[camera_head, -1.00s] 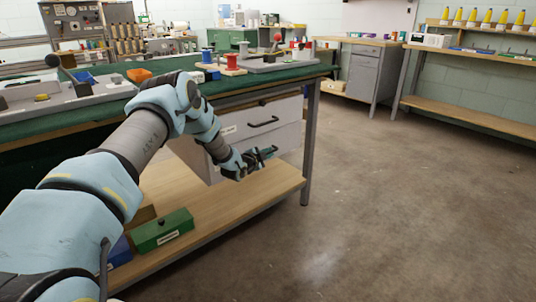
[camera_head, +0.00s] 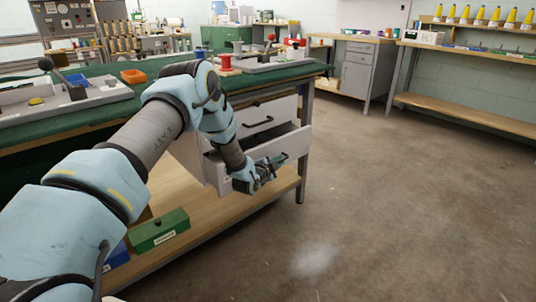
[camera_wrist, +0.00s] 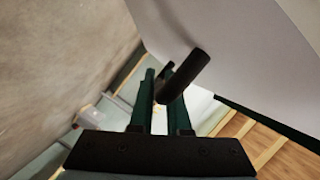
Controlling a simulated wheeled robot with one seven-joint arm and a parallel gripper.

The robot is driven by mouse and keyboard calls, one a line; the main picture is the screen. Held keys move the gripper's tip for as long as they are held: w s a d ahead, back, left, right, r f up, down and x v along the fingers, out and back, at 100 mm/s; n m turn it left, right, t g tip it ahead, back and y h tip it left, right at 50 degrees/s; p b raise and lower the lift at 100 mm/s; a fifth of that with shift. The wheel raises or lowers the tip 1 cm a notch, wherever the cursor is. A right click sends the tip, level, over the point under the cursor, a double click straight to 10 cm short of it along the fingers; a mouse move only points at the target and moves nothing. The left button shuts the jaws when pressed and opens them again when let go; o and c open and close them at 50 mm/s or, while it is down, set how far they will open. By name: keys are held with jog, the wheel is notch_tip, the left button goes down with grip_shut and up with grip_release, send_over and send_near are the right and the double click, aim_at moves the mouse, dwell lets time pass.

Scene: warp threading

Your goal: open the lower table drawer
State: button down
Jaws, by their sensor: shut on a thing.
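The lower table drawer (camera_head: 291,146) has a pale front and stands partly open under the green-topped table, its dark inside showing. My gripper (camera_head: 279,163) is at the front of this drawer, shut on its dark bar handle. In the wrist view the handle (camera_wrist: 186,73) crosses between the two fingers of my gripper (camera_wrist: 163,82), beside the white drawer front (camera_wrist: 245,50). My wrist covers part of the drawer front in the head view. The upper drawer (camera_head: 266,118) is closed, with its dark handle bare.
The table's wooden lower shelf (camera_head: 210,232) holds a green box (camera_head: 160,231) and a blue box (camera_head: 119,254). A grey table leg (camera_head: 305,150) stands right of the drawers. The floor (camera_head: 390,220) to the right is clear.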

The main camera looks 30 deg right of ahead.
jog(key=s+d+p, duration=0.1)
jog(key=s+d, duration=0.2)
jog(key=s, duration=1.4)
jog(key=shift+s+d, duration=0.2)
jog(key=shift+s, duration=0.15)
jog(key=c, duration=0.9)
grip_release()
jog(key=shift+a, duration=0.1)
jog(key=p+v, duration=0.1)
jog(key=v, duration=0.9)
jog(key=shift+s+a+r, duration=0.1)
jog(key=shift+s+a, duration=0.05)
jog(key=shift+a, duration=0.1)
